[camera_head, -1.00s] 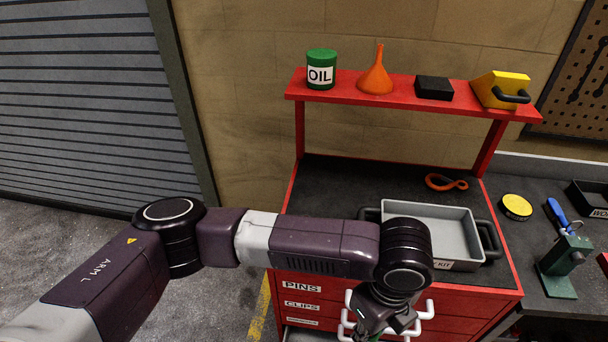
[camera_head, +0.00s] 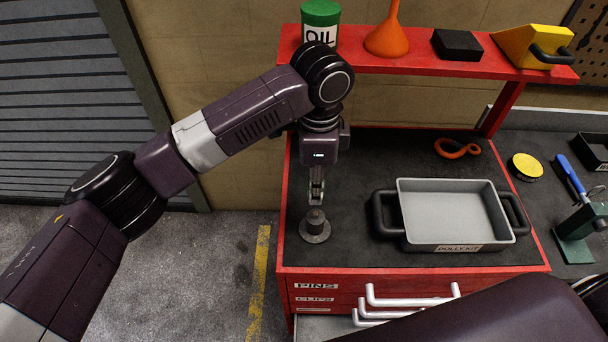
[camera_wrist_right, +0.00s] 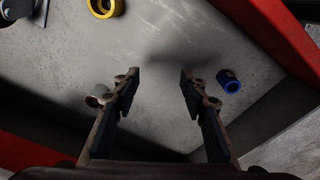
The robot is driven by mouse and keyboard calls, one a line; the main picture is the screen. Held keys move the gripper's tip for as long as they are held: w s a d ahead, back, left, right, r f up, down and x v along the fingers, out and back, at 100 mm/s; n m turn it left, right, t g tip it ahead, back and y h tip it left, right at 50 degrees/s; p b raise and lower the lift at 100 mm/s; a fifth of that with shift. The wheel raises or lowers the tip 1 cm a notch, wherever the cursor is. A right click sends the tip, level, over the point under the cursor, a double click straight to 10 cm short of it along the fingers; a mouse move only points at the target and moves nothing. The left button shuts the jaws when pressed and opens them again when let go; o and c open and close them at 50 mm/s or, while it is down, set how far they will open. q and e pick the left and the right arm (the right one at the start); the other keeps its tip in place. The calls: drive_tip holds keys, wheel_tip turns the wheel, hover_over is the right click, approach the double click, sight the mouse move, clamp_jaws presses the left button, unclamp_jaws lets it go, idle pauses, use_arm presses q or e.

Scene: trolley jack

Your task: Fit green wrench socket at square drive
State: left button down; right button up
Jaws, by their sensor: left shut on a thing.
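My left gripper (camera_head: 316,188) points down over the left part of the cabinet top and is shut on the top of a dark grey, round flanged piece (camera_head: 315,228). This piece stands upright, its wide base at the black cabinet top. I cannot tell whether it touches the surface. My right gripper (camera_wrist_right: 160,88) is open and empty, above a grey metal surface with red edges. A blue socket (camera_wrist_right: 229,81) lies right of its fingers and a yellow socket (camera_wrist_right: 105,5) lies at the upper left. I see no green socket or square drive clearly.
A grey tray labelled DOLLY KIT (camera_head: 455,213) stands right of the left gripper. An orange looped tool (camera_head: 457,148) lies behind it. The red shelf (camera_head: 430,65) holds an oil can (camera_head: 320,22) and a funnel (camera_head: 387,38). A green vise (camera_head: 578,235) stands at the right.

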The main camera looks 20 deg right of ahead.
use_arm(q)
drive_tip(key=shift+s+d+r, duration=0.15)
drive_tip(key=shift+s+d, duration=0.05)
drive_tip(key=shift+s, duration=0.25)
drive_tip(key=shift+w+a+p, duration=0.15)
drive_tip(key=shift+w+p, duration=0.15)
drive_tip(key=shift+p, duration=0.2)
wheel_tip(320, 180, down, 2)
drive_tip(key=shift+s+f+b, duration=0.1)
drive_tip(key=shift+s+b, duration=0.05)
drive_tip(key=shift+b, duration=0.3)
drive_tip(key=shift+f+b, duration=0.65)
drive_tip(key=shift+f, duration=1.25)
use_arm(e)
drive_tip(key=shift+s+f, duration=0.15)
drive_tip(key=shift+f, duration=0.5)
drive_tip(key=shift+r, duration=0.1)
use_arm(q)
drive_tip(key=shift+r+p, duration=0.1)
drive_tip(key=shift+p, duration=0.35)
use_arm(e)
drive_tip(key=shift+r, duration=0.35)
drive_tip(key=shift+r, duration=0.25)
use_arm(q)
drive_tip(key=shift+p, duration=0.4)
use_arm(e)
drive_tip(key=shift+r, duration=0.15)
